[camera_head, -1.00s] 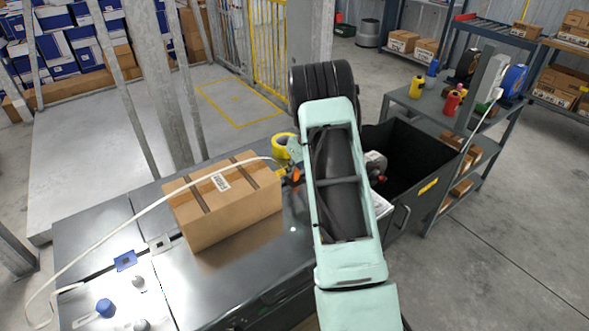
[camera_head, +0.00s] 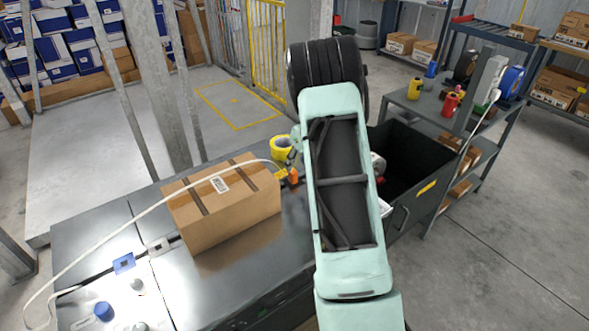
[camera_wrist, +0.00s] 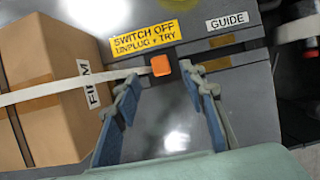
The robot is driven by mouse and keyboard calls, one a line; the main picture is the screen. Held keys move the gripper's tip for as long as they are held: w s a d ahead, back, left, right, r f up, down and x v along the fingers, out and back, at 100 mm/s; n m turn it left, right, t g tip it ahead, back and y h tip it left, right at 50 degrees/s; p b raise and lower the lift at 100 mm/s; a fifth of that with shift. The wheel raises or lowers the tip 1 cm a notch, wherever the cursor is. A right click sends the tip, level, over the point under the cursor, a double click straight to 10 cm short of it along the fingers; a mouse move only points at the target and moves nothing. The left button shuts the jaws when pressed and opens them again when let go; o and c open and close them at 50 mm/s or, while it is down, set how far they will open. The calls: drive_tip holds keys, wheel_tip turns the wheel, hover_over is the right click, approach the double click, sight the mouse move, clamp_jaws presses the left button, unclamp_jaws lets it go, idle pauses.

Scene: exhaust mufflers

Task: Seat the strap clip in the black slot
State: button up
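The orange strap clip (camera_wrist: 161,65) is at the end of the white strap (camera_wrist: 60,90), in front of a yellow warning label (camera_wrist: 146,38). My gripper (camera_wrist: 160,79) is open, with one blue-padded finger on either side of the line to the clip. The clip shows just past the fingertips; contact is not visible. In the head view the clip (camera_head: 293,176) lies right of the carton, beside my arm, which hides most of the gripper. A dark strip (camera_wrist: 218,42) runs below the GUIDE label (camera_wrist: 228,21); I cannot tell whether it is the black slot.
A brown carton (camera_head: 222,205) stands on the dark metal bench (camera_head: 215,285), with the strap across its top. A yellow roll (camera_head: 281,149) is behind the clip. A black open bin (camera_head: 425,190) stands to the right. A blue square plate (camera_head: 123,263) lies front left.

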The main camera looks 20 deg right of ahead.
drive_tip(key=shift+v, duration=2.7)
